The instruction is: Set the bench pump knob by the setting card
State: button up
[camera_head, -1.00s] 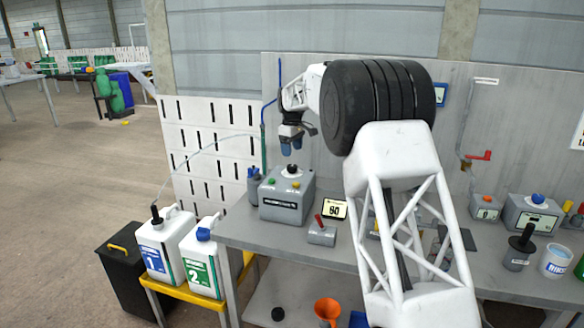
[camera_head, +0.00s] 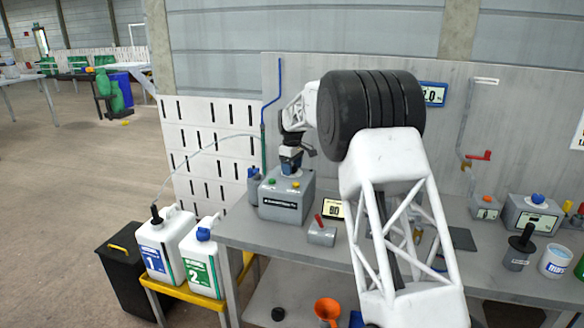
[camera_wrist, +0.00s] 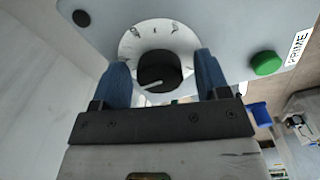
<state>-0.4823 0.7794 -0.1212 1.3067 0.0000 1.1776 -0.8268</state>
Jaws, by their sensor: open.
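The grey bench pump (camera_head: 285,207) stands at the left end of the bench, with a green and a yellow button on top. My gripper (camera_head: 290,168) is above it, pointing down, and hides the knob in the head view. In the wrist view, the black knob (camera_wrist: 158,70) sits on a round white dial (camera_wrist: 133,43); its white pointer is toward the lower left. My open gripper (camera_wrist: 163,75) has one blue finger on each side of the knob; I cannot tell whether they touch it. The setting card (camera_head: 333,209) stands right of the pump; its number looks like 80 or 60.
A grey block with a red lever (camera_head: 321,234) stands in front of the card. Jugs 1 (camera_head: 165,247) and 2 (camera_head: 204,262) are on a yellow stand at left. A hose runs from jug 1 toward the pump area. A green button (camera_wrist: 265,63) lies right of the dial.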

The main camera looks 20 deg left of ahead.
jog(key=c, duration=0.9)
jog(key=shift+c, duration=0.2)
jog(key=shift+m, duration=0.3)
jog(key=m, duration=0.4)
jog(key=shift+r, duration=0.1)
jog(key=m, duration=0.3)
jog(key=shift+m, duration=0.4)
jog(key=m, duration=0.3)
jog(key=shift+m, duration=2.3)
